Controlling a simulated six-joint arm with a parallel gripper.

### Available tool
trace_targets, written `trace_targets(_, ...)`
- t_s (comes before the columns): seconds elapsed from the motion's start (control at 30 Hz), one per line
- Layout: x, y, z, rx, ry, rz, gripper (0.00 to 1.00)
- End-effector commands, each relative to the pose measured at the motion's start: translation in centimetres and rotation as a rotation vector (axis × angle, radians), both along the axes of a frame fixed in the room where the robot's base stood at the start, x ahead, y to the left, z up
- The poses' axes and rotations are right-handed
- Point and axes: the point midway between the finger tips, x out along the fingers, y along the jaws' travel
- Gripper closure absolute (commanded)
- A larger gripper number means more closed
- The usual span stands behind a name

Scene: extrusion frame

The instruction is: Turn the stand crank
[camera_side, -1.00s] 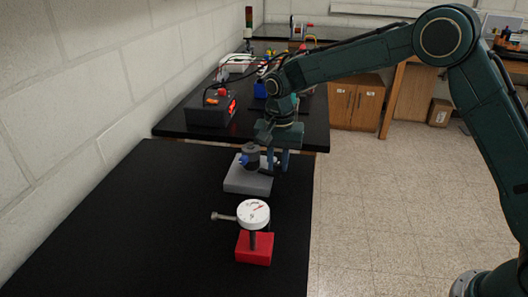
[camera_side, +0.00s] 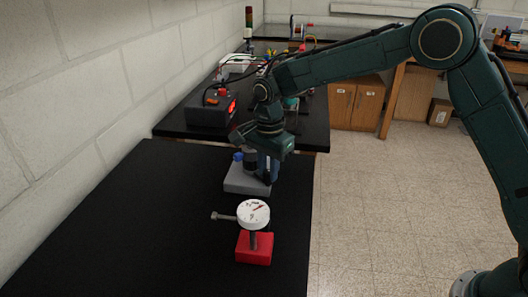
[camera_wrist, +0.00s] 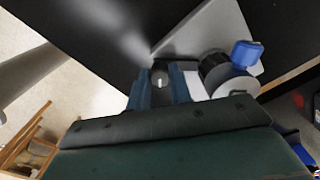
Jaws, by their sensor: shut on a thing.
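The stand has a grey base (camera_side: 246,180) on the black table, with a dark round post (camera_side: 250,158) and a blue knob (camera_side: 238,156) at its left. In the wrist view I see the grey base (camera_wrist: 215,28), the dark and grey post top (camera_wrist: 225,76) and the blue knob (camera_wrist: 246,53). A dark crank arm reaches from the post to the crank handle (camera_wrist: 159,78). My gripper (camera_side: 268,176) points down at the right of the post. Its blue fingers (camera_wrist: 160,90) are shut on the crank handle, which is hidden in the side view.
A white dial gauge (camera_side: 253,212) stands on a red block (camera_side: 254,247) in front of the stand, its rod pointing left. A dark box with a red display (camera_side: 210,110) sits on the bench behind. The table's left part is clear.

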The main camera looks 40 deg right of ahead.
Motion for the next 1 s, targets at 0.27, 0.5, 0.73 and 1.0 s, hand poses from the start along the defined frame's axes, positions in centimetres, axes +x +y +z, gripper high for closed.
trace_targets(0.27, 0.1, 1.1, 0.1, 0.000, -0.001, -0.139, 1.00)
trace_targets(0.5, 0.3, 2.0, 0.1, 0.000, -0.001, -0.259, 1.00)
trace_targets(0.73, 0.5, 2.8, 0.1, 0.000, -0.002, -0.374, 1.00)
trace_targets(1.0, 1.0, 3.7, 0.1, 0.000, -0.001, -0.509, 1.00)
